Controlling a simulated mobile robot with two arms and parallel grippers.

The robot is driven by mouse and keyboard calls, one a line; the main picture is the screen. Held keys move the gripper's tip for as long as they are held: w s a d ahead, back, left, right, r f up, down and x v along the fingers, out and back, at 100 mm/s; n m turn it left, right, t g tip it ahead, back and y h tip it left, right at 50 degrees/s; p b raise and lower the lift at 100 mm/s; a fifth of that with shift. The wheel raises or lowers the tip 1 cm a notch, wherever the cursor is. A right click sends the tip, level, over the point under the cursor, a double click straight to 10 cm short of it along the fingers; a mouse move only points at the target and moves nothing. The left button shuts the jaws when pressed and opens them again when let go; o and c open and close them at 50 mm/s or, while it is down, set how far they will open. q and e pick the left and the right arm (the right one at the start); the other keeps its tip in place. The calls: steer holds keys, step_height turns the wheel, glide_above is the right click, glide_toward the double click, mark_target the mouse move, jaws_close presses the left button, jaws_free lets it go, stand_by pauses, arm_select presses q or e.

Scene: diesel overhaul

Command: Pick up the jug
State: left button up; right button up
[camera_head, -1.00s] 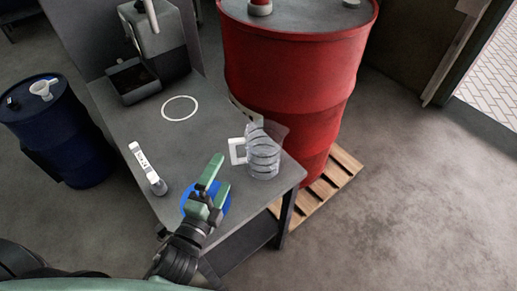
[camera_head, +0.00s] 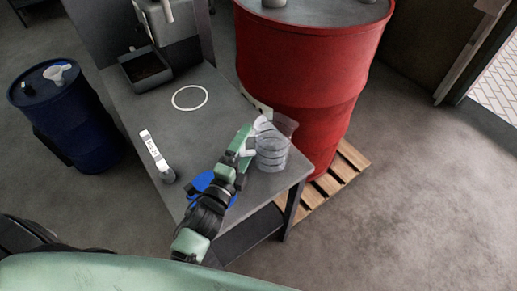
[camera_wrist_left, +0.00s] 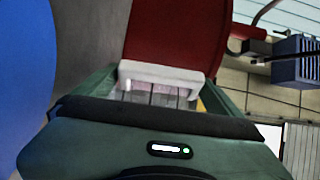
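The jug (camera_head: 272,152) is clear with dark bands around it and a white handle (camera_head: 247,153). It stands upright on the grey table near its front right corner. My left gripper (camera_head: 240,154) is at the handle side of the jug, with its green fingers apart. In the left wrist view the white handle (camera_wrist_left: 172,75) lies between the fingers, and the gripper (camera_wrist_left: 165,95) looks open around it. I cannot tell whether a finger touches it. The gripper partly hides the handle in the head view. My right gripper is not in view.
A blue round item (camera_head: 203,182) lies on the table (camera_head: 198,137), partly under my left arm. A white-and-grey tool (camera_head: 156,157) lies left of it. A white ring (camera_head: 190,97) marks the tabletop. A red drum (camera_head: 305,75) stands on a pallet (camera_head: 343,172) close behind the jug.

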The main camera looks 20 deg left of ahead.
arm_select(q)
steer(key=c, duration=1.5)
steer(key=shift+r, duration=0.15)
steer(key=shift+c, duration=0.3)
steer(key=shift+r, duration=0.1)
